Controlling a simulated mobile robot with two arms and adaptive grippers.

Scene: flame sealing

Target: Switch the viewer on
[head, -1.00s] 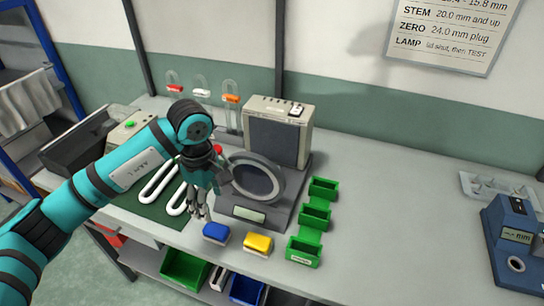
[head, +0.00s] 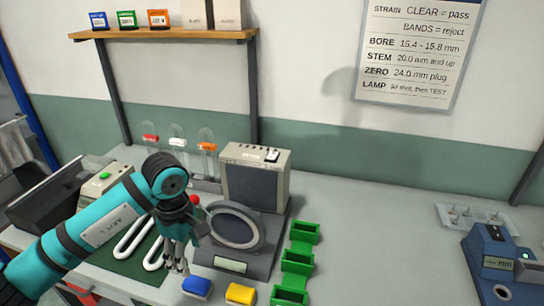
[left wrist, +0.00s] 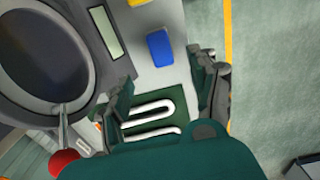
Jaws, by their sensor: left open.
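The viewer (head: 255,179) is a grey upright box with a dark front panel. A dark round ring (head: 233,226) stands in front of the box, above a base with a pale display (head: 230,265). The ring also shows in the left wrist view (left wrist: 92,50), with a red knob (left wrist: 64,161) beside it. My left gripper (head: 176,266) is open and empty, pointing down left of the ring, apart from the switch. It also shows in the left wrist view (left wrist: 163,72). My right gripper is out of view.
White bent tubes (head: 135,236) lie on a green mat (head: 110,262) left of my gripper. A blue block (head: 197,287) and a yellow block (head: 240,294) sit at the front. Green bins (head: 297,262) stand right of the viewer. A blue gauge (head: 497,262) is far right; the table between is clear.

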